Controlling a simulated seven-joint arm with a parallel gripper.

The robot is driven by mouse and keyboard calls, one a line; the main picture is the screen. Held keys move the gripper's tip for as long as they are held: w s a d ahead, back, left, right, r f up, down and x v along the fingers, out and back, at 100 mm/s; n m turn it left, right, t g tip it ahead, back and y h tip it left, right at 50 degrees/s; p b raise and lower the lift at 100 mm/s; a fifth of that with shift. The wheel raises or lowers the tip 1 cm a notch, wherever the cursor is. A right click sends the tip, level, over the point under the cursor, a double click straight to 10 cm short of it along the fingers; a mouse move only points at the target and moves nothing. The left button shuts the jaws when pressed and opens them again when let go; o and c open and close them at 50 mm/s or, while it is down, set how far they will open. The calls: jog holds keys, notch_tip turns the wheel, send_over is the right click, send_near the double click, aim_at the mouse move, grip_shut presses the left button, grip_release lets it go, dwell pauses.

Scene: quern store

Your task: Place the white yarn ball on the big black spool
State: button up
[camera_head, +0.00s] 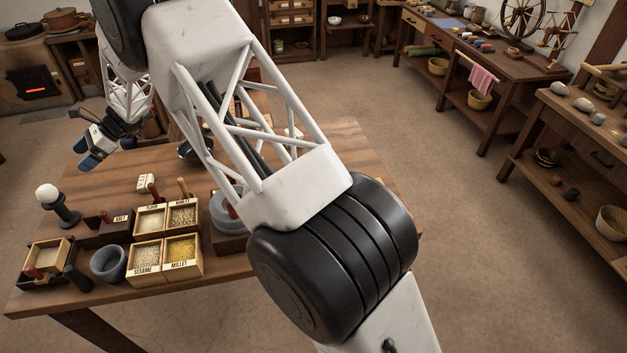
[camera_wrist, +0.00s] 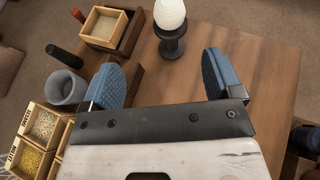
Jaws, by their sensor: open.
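The white yarn ball (camera_head: 47,193) rests on top of the big black spool (camera_head: 66,213), which stands upright near the table's left edge. In the wrist view, the ball (camera_wrist: 171,12) shows at the top edge, partly cut off, with the spool (camera_wrist: 172,46) under it. My gripper (camera_head: 87,153) is open, its blue finger pads apart and empty. In the wrist view, the spool shows beyond my gripper (camera_wrist: 165,75), between the fingers, with a gap.
Grain boxes (camera_head: 166,251) labelled sesame and millet, a grey stone mortar (camera_head: 108,264) and a sand-coloured open box (camera_head: 47,257) stand on the wooden table (camera_head: 150,297). The tabletop beside the spool is bare in the wrist view. My arm hides part of the table.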

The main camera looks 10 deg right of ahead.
jog(key=s+d+r+n+t+h, duration=0.15)
jog(key=s+d+r, duration=0.45)
jog(key=d, duration=0.6)
jog(key=s+d+r+n+t+h, duration=0.1)
jog(key=s+d+r+n+h, duration=0.2)
jog(key=d+r, duration=0.65)
jog(key=s+d+r+n+t+h, duration=0.15)
jog(key=s+d+r, duration=0.35)
jog(key=d, duration=1)
jog(key=s+d+f+n+t+h, duration=0.1)
jog(key=s+d+n+h, duration=0.2)
jog(key=s+d, duration=1.1)
jog(key=s+d+f+n+t+h, duration=0.1)
jog(key=s+d+n+t+h, duration=0.1)
jog(key=s+d, duration=1.2)
jog(key=s+n+h, duration=0.1)
jog(key=s, duration=0.4)
jog(key=shift+d+n+t, duration=0.3)
jog(key=shift+d, duration=0.1)
jog(key=shift+s, duration=0.1)
